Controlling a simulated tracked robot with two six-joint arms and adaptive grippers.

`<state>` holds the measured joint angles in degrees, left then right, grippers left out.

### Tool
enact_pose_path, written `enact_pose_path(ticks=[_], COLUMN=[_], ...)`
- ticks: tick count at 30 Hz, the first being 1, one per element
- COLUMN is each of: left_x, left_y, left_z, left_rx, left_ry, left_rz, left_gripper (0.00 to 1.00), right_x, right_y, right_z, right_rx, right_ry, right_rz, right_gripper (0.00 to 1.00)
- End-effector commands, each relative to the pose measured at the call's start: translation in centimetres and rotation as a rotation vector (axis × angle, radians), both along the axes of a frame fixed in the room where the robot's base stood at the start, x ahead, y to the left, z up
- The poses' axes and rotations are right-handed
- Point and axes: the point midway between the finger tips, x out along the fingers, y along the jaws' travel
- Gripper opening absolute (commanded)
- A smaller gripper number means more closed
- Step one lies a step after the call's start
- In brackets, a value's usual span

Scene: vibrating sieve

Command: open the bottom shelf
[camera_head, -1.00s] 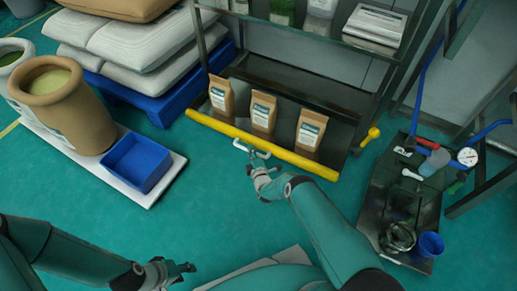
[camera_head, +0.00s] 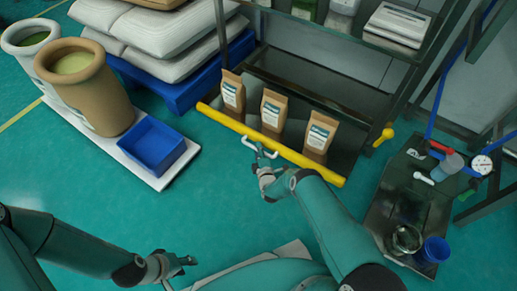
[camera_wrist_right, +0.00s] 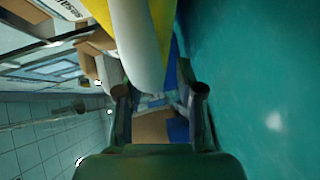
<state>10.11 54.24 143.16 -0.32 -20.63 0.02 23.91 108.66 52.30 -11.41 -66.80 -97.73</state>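The bottom shelf is a dark tray with a yellow front bar (camera_head: 310,166) and a white looped handle (camera_head: 249,143) on that bar. Several brown paper bags (camera_head: 272,108) stand upright just behind the bar. My right gripper (camera_head: 262,155) is at the handle. In the right wrist view, its fingers (camera_wrist_right: 160,92) are spread apart, with the thick white handle (camera_wrist_right: 140,45) in front of and partly between them; contact cannot be told. My left gripper (camera_head: 182,270) is open and empty, low over the floor, far from the shelf.
A dark cart (camera_head: 408,205) with a gauge and blue cup (camera_head: 433,250) stands right of the shelf. On the left are a white platform with a blue bin (camera_head: 152,147) and brown drum (camera_head: 90,95), and a blue pallet with sacks. Floor in front of the shelf is clear.

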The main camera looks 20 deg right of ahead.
Motion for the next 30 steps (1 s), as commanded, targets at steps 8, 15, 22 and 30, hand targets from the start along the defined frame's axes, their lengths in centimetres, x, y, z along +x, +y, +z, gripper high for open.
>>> enact_pose_path(ticks=[8, 15, 22, 30], left_x=[0.0, 0.0, 0.0, 0.0], left_y=[0.0, 0.0, 0.0, 0.0], left_z=[0.0, 0.1, 0.1, 0.1], left_rx=[0.000, 0.000, 0.000, 0.000], left_ry=[0.000, 0.000, 0.000, 0.000], left_rz=[0.000, 0.000, 0.000, 0.000], left_gripper=[0.40, 0.40, 0.40, 0.40], right_x=[0.1, -0.7, -3.3, -7.9], right_y=[-0.2, -0.1, 0.4, 1.4], right_z=[0.2, 0.3, 0.7, 1.3], right_rx=[-0.001, -0.001, 0.001, 0.000], right_ry=[-0.005, -0.005, -0.003, -0.001], right_rz=[-0.004, -0.004, -0.005, -0.003], right_gripper=[0.41, 0.41, 0.41, 0.41])
